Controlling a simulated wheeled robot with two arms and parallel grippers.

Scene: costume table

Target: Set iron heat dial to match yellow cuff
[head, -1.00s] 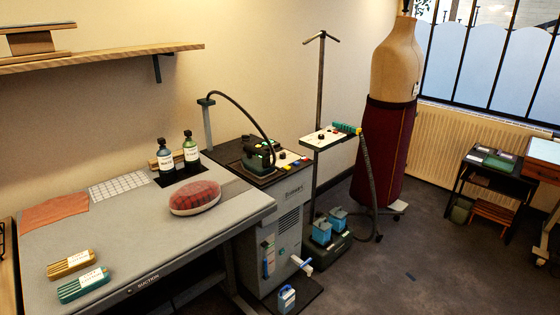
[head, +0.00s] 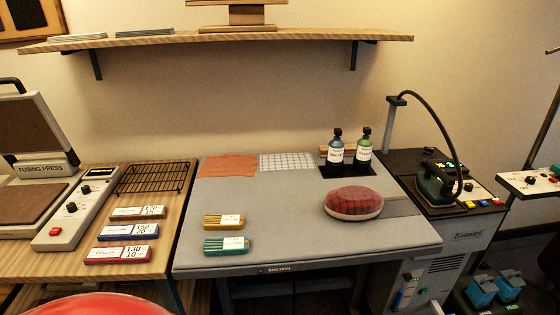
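A dark green iron (head: 436,190) rests on the boiler station (head: 470,222) at the right, with a black hose arching over it. Small lit marks and colored buttons show near it; the heat dial is too small to make out. A folded yellow cloth piece with a white label, which looks like the yellow cuff (head: 224,222), lies on the grey pressing table (head: 300,250). A similar teal piece (head: 227,245) lies just in front of it. Neither of my grippers shows in the head view.
A fusing press (head: 62,218) and labelled red, blue and brown blocks (head: 128,232) are on the wooden table at the left. A red plaid pressing ham (head: 354,202) and two bottles (head: 350,150) are on the grey table. A red rounded surface (head: 95,305) shows at the bottom left.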

